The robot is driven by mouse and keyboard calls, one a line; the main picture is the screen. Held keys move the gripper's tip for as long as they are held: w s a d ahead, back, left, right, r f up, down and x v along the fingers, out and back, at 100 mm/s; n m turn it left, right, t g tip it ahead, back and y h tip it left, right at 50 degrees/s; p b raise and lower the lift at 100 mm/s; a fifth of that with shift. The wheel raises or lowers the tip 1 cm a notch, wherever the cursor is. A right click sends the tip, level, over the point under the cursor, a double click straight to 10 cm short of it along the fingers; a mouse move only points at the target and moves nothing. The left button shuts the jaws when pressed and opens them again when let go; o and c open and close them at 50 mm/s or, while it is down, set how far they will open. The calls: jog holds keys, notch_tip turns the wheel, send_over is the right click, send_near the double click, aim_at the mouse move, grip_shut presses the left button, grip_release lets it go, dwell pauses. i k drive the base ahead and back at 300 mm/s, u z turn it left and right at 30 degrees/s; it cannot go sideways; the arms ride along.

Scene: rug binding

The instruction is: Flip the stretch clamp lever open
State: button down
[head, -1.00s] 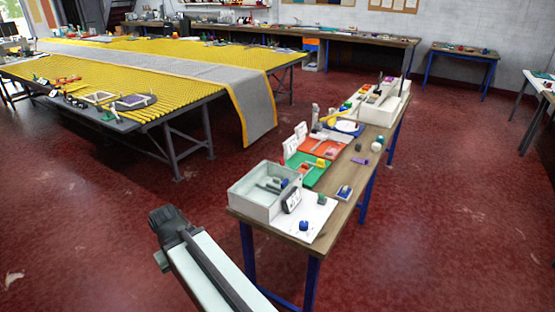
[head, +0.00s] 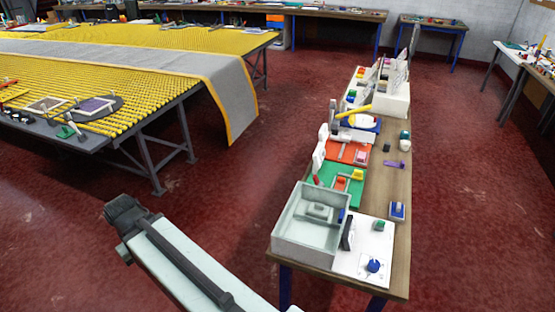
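I cannot pick out the stretch clamp lever with certainty. A small green fitting (head: 67,131) with a pale upright part sits at the near edge of the yellow table (head: 130,118); it is too small to tell if it is a clamp. A grey rug strip (head: 228,88) with yellow edging lies across that table and hangs over its right end. My arm (head: 180,258) reaches in from the bottom, its dark joint (head: 126,213) well short of both tables. My gripper's fingers are not visible.
A narrow wooden bench (head: 398,240) stands at right, holding a pale open tray (head: 290,250), a green board (head: 325,193), an orange board (head: 340,152) and a white box (head: 393,103). Red floor (head: 235,165) between the bench and yellow table is clear.

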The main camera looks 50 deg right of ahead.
aim_at(316, 179)
jog(key=i, duration=0.85)
jog(key=z, duration=0.15)
